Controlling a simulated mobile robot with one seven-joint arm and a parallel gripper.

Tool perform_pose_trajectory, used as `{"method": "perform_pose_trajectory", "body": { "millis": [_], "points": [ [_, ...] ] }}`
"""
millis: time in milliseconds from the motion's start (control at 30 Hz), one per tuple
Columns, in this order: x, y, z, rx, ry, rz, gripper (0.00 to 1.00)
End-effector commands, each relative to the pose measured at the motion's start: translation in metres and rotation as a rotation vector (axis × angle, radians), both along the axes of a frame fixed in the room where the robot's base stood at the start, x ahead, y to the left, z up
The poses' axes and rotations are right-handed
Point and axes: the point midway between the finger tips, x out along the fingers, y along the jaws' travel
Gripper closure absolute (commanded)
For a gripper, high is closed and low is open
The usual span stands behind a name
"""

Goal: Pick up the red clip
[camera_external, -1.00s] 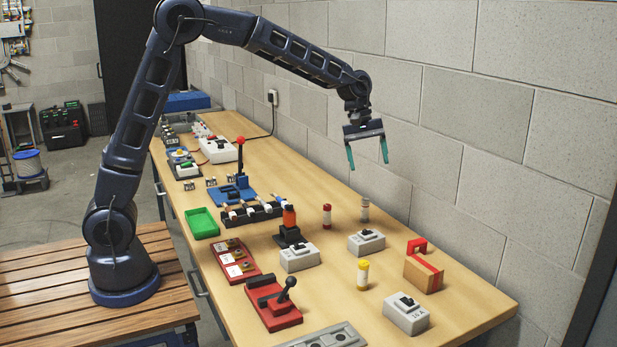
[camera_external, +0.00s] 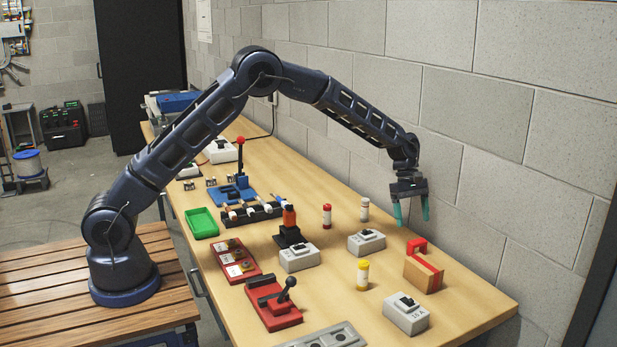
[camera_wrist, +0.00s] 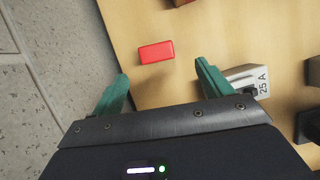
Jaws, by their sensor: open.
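The red clip (camera_wrist: 156,52) shows as a small red block on the wooden table in the wrist view, a little beyond and between my fingertips. In the external view a red piece (camera_external: 416,245), which looks like the clip, is just behind the tan box with a red band. My gripper (camera_external: 412,222) is above it, pointing down, with its green fingers apart and nothing between them. In the wrist view my open gripper (camera_wrist: 162,71) has the clip ahead of the gap, not touching it.
The tan box (camera_external: 418,274) stands close in front of the clip. A grey switch block (camera_external: 366,243) is left of it, also seen beside my right finger in the wrist view (camera_wrist: 248,80). The block wall (camera_external: 470,200) is close on the right.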

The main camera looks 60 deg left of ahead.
Motion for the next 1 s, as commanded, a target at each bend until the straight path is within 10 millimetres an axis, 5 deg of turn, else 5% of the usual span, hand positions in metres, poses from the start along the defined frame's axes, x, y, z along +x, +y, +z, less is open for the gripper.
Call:
{"method": "perform_pose_trajectory", "body": {
  "millis": [800, 1000],
  "points": [
    [0.002, -0.035, -0.084, 0.0, 0.0, -0.002, 0.22],
    [0.002, -0.036, -0.088, 0.0, -0.001, -0.001, 0.22]
  ]
}}
